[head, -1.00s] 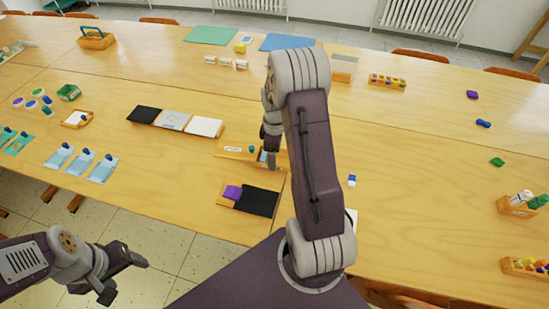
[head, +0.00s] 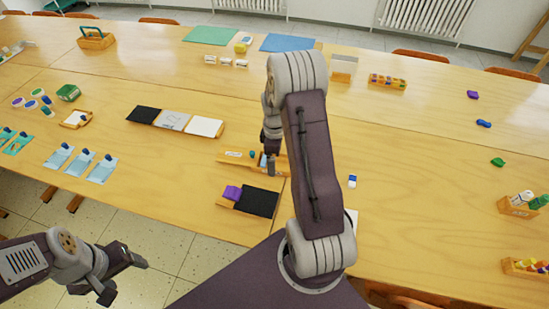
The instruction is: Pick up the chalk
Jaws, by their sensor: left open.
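A wooden tray (head: 235,157) near the table's front edge holds a white piece (head: 236,154), a small teal piece (head: 252,154) and a blue-and-white piece (head: 263,160). I cannot tell for sure which of these small pieces is the chalk. My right gripper (head: 271,164) is over the right end of this tray, pointing down. My own arm hides part of it and of the tray, so its jaw opening is unclear. My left gripper (head: 125,281) is open and empty at the lower left, over the floor in front of the table.
A tray with a purple block (head: 232,192) and a black pad (head: 257,201) lies just in front. A tray of black, grey and white panels (head: 173,120) stands behind to the left. A small blue-and-white block (head: 352,181) lies right of my arm. The table beyond it is mostly clear.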

